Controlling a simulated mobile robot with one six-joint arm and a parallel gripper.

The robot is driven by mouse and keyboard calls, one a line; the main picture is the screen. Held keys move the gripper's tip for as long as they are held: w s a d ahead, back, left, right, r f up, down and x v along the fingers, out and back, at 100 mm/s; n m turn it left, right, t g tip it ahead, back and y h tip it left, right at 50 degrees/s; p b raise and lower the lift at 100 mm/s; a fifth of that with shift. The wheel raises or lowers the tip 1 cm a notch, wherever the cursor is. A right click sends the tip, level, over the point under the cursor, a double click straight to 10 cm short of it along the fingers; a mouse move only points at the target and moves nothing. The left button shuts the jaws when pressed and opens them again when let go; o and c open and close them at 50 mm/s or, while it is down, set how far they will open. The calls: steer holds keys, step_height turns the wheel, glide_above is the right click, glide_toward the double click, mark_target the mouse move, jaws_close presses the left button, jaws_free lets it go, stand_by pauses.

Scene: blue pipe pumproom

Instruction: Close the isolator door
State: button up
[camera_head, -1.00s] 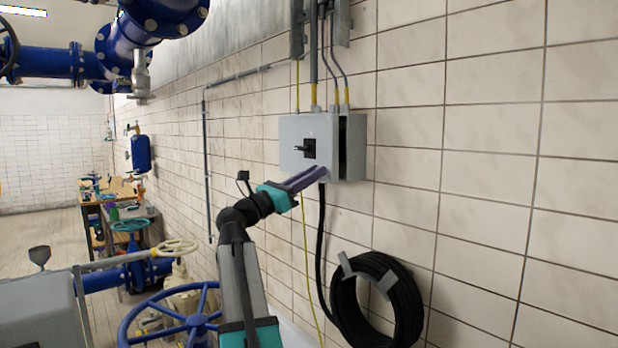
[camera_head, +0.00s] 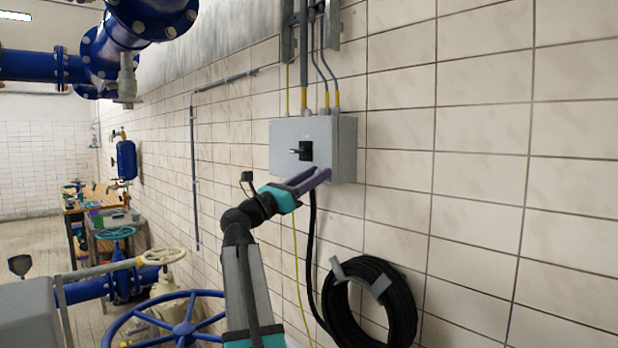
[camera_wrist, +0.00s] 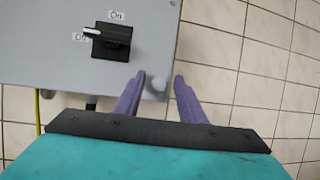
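The grey isolator box (camera_head: 343,150) is fixed to the tiled wall. Its door (camera_head: 284,135) lies flush against the box, with no dark gap showing at its right edge. My gripper (camera_head: 323,174) is at the door's lower right corner. In the wrist view my gripper (camera_wrist: 160,76) has its purple fingers apart with nothing gripped. They overlap the door's lower right corner, where a pale round spot shows between them. I cannot tell whether they touch the door.
A coiled black hose (camera_head: 372,300) hangs on the wall below the box. Cables and conduits (camera_head: 305,60) enter the box from above. A blue handwheel (camera_head: 185,325) stands at the lower left. The wall right of the box is clear.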

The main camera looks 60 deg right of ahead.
steer(key=shift+w+f, duration=0.1)
steer(key=shift+a+f, duration=0.1)
steer(key=b+v, duration=0.5)
steer(key=v, duration=0.8)
steer(key=shift+a, duration=0.35)
